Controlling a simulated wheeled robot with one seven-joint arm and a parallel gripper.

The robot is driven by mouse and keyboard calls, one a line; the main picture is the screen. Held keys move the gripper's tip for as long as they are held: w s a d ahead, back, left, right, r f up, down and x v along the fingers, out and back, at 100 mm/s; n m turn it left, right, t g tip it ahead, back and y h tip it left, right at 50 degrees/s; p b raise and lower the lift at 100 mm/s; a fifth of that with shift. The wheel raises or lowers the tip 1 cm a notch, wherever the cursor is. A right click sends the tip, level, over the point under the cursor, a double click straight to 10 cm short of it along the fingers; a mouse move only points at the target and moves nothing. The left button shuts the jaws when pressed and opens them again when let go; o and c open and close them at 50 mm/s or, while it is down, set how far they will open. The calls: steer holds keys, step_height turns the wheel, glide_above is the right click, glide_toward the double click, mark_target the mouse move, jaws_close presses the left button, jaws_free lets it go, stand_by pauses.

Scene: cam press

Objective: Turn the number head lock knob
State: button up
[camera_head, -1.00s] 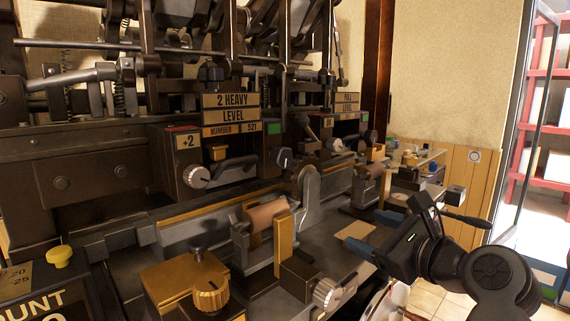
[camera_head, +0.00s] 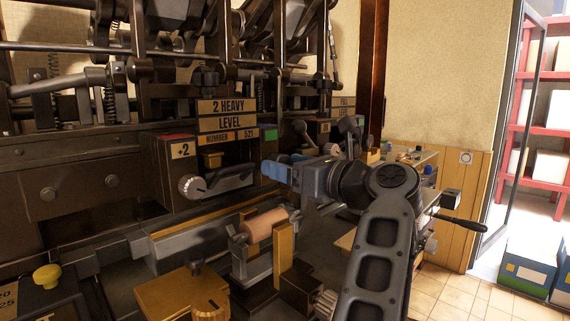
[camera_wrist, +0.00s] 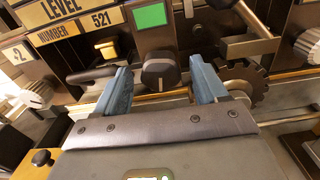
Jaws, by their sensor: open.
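The number head lock knob appears to be the dark round knob with a pale pointer line (camera_wrist: 160,70) below the green square (camera_wrist: 149,17) in the wrist view. My gripper (camera_wrist: 158,78) is open, its two blue fingers on either side of the knob with gaps on both sides. I cannot tell how far the fingertips reach along it. In the head view, my gripper (camera_head: 273,171) is at the machine front, right of the number head, and hides the knob. The "NUMBER 521" plate (camera_head: 229,137) is just above left.
A white ribbed knob (camera_head: 191,187) and dark bar handle (camera_head: 232,178) are left of my gripper. A toothed wheel (camera_wrist: 245,82) lies close to the right finger. A copper-coloured roller (camera_head: 265,225) and brass block (camera_head: 183,299) stand below in front.

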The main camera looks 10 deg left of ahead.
steer(key=shift+w+a, duration=0.25)
steer(key=shift+a, duration=0.15)
steer(key=shift+c, duration=0.2)
steer(key=c, duration=1)
